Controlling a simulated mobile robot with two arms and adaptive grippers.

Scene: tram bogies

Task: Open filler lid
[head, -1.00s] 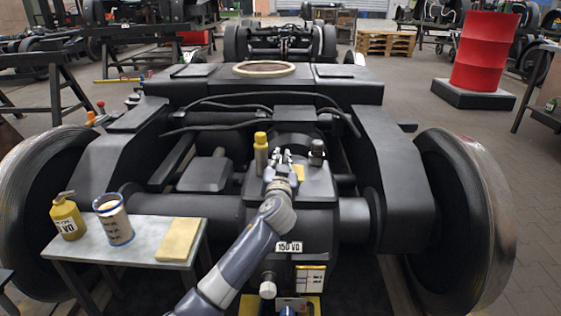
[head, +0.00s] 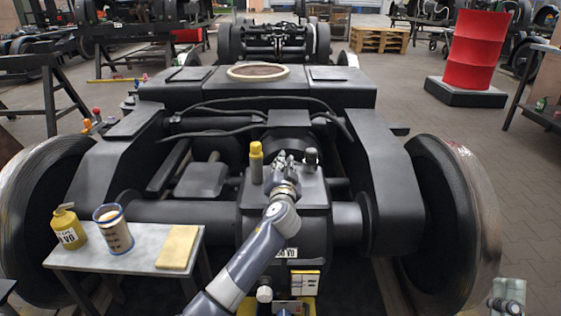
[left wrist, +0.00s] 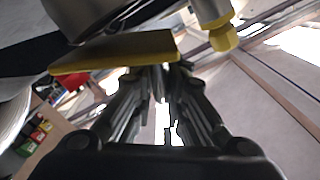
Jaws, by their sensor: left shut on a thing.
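My left gripper (head: 284,160) is over the top of the dark gearbox housing (head: 315,192) in the middle of the bogie. In the left wrist view, its fingers (left wrist: 160,72) meet at the edge of a flat, yellow-edged plate (left wrist: 120,52), which looks like the filler lid. The gripper is shut on it. The lid cannot be made out in the head view, where the gripper covers that spot. A yellow capped cylinder (head: 256,163) stands just left of the gripper. A pale jointed part of my right arm (head: 508,294) shows at the bottom right; its finger state is unclear.
A dark knob-like fitting (head: 310,160) stands close to the gripper's right. Large wheels flank the bogie. A red drum (head: 472,50) stands behind right.

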